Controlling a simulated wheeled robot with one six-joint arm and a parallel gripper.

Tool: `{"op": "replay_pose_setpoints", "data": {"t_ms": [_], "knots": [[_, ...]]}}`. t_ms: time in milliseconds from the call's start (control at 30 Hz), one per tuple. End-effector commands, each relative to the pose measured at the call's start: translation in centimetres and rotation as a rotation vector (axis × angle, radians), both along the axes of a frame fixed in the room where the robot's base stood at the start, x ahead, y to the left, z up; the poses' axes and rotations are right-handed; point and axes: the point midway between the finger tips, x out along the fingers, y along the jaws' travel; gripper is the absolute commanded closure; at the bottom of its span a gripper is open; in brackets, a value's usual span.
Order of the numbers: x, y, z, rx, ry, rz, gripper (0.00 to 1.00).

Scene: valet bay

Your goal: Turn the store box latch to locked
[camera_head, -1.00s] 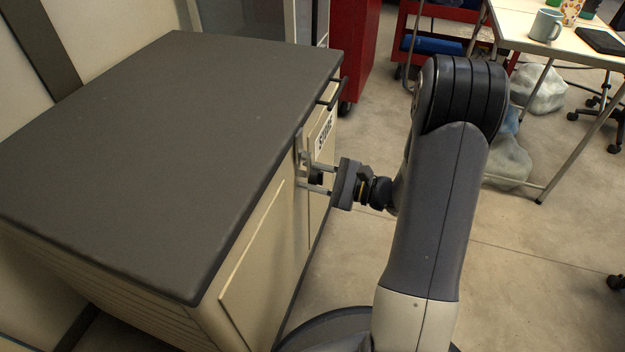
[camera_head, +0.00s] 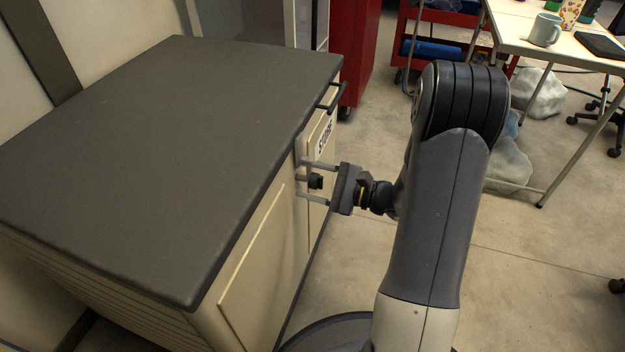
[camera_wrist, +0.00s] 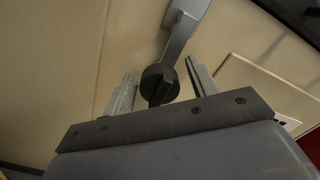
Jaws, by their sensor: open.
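The store box (camera_head: 170,130) is a beige cabinet with a dark grey top, and its front carries a "STORE" label (camera_head: 325,133). The latch knob (camera_head: 316,181), dark and round with a raised ridge, is on the front; the wrist view shows the knob (camera_wrist: 158,86) too. A grey metal bar (camera_wrist: 182,32) stands just beyond it there. My gripper (camera_head: 301,178) is open at the front, one finger above the knob and one below. In the wrist view the gripper's fingers (camera_wrist: 160,72) lie either side of the knob, with visible gaps. The knob's underside is hidden.
A dark handle (camera_head: 330,97) juts from the box front beyond the latch. A red cabinet (camera_head: 357,50) stands behind. A table (camera_head: 510,25) with a mug (camera_head: 545,29) is at upper right. The floor (camera_head: 380,265) beside the box is clear.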

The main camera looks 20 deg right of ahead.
Motion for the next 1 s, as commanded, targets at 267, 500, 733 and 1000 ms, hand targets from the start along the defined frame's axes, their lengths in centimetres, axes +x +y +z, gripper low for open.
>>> {"op": "replay_pose_setpoints", "data": {"t_ms": [267,500,733,1000], "knots": [[-0.4,-0.8,0.1,0.000,0.001,-0.003,0.45],[-2.5,-4.0,0.3,0.001,0.002,-0.006,0.45],[-4.7,-7.1,0.2,0.001,0.000,-0.004,0.45],[-5.9,-8.9,0.1,0.001,0.000,-0.001,0.45]]}}
